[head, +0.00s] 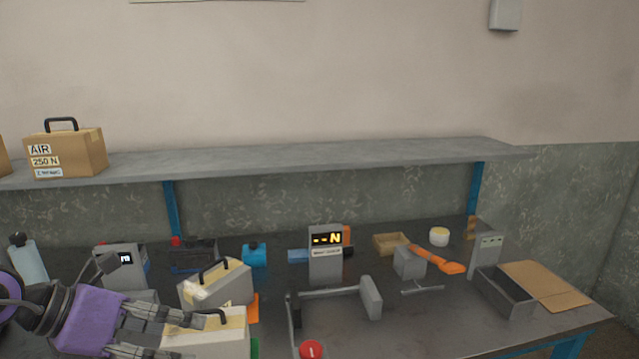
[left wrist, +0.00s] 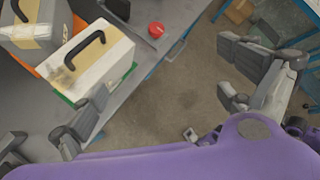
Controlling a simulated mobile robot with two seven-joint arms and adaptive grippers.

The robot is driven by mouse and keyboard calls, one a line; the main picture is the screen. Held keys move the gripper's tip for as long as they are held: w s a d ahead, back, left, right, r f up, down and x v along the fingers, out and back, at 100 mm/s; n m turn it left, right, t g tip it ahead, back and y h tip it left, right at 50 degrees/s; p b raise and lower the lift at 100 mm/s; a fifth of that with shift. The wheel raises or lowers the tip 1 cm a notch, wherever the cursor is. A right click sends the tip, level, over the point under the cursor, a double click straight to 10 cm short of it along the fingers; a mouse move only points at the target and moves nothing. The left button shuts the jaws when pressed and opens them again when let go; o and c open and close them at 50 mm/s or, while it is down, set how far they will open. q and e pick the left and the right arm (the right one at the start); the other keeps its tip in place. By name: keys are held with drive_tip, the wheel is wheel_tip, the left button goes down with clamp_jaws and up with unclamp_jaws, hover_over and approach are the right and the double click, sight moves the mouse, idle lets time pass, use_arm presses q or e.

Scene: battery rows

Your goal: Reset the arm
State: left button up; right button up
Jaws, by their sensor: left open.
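My left gripper (head: 188,336) comes in from the left in the head view, with a purple body and grey fingers. Its fingers are spread wide and empty. In the left wrist view, the left gripper (left wrist: 163,72) has one finger over the bench edge beside a cream case and the other over the floor. The cream case (head: 222,346) has a black handle and also shows in the left wrist view (left wrist: 112,62). In the head view a finger partly covers it; I cannot tell whether they touch. My right gripper is in neither view.
A grey case (head: 228,290) stands behind the cream one. A display unit (head: 325,265), a grey frame (head: 370,298) and a red button (head: 311,350) stand on the bench. A shelf (head: 300,158) with a cardboard box (head: 82,148) runs above. Floor (left wrist: 180,110) lies beyond the bench edge.

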use_arm(q)
drive_tip(key=s+a+f+n+t+y+p, duration=0.1)
drive_tip(key=s+a+f+n+t+y, duration=0.15)
drive_tip(key=f+n, duration=0.6)
drive_tip(key=s+a+f+n+t+y+p, duration=0.1)
drive_tip(key=s+a+f+n+t+y, duration=0.25)
drive_tip(key=n, duration=0.75)
drive_tip(key=s+a+f+n+t+y+p, duration=0.1)
drive_tip(key=a+f+n+t+p, duration=0.15)
drive_tip(key=f+n, duration=0.65)
drive_tip(key=s+d+f+n+g+y, duration=0.1)
drive_tip(key=s+d+f+n+g, duration=0.2)
drive_tip(key=s+f+n, duration=0.4)
drive_tip(key=s+d+f+n+g+p, duration=0.2)
drive_tip(key=s+d+f+n, duration=0.2)
drive_tip(key=s+d, duration=0.7)
wheel_tip(320, 180, down, 2)
drive_tip(key=shift+s, duration=0.85)
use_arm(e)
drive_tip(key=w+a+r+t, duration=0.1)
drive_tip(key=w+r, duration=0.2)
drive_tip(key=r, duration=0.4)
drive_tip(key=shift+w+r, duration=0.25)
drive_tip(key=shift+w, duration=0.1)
use_arm(q)
drive_tip(key=shift+g, duration=0.25)
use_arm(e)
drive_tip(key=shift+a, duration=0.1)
